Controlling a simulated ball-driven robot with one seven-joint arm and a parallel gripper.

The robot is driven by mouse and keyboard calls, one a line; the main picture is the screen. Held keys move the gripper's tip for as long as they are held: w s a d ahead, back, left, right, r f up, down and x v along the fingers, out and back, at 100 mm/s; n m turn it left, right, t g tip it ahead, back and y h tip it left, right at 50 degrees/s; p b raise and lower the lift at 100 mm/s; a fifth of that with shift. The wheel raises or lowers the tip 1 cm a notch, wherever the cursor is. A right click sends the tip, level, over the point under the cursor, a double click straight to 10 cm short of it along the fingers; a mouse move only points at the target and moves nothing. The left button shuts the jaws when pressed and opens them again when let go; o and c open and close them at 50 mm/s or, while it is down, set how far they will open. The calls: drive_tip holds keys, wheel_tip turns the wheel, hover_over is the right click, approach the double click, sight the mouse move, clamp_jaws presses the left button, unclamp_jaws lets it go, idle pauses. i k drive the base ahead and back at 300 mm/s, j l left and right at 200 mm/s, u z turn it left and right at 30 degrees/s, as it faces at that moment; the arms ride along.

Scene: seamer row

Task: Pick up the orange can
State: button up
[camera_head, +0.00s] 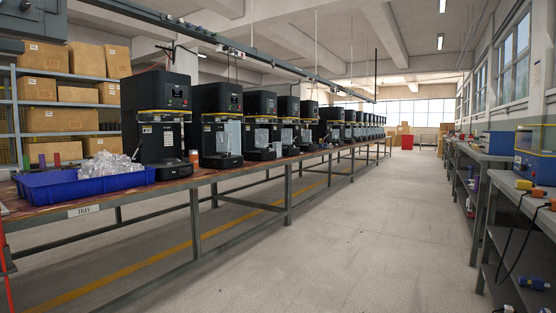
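A small orange can (194,157) stands upright on the long wooden-topped bench (236,172) at the left. It is between the first black seamer machine (157,122) and the second one (217,121), close to the first machine's right side. My gripper is not in the head camera view, so whether it is open or shut does not show.
A blue tray (70,186) of clear plastic pieces sits at the bench's near left end. More black machines line the bench into the distance. Another bench (499,157) runs along the right wall. The concrete floor (325,230) between them is clear.

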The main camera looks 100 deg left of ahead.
sight(193, 156)
drive_tip(key=u, duration=3.1)
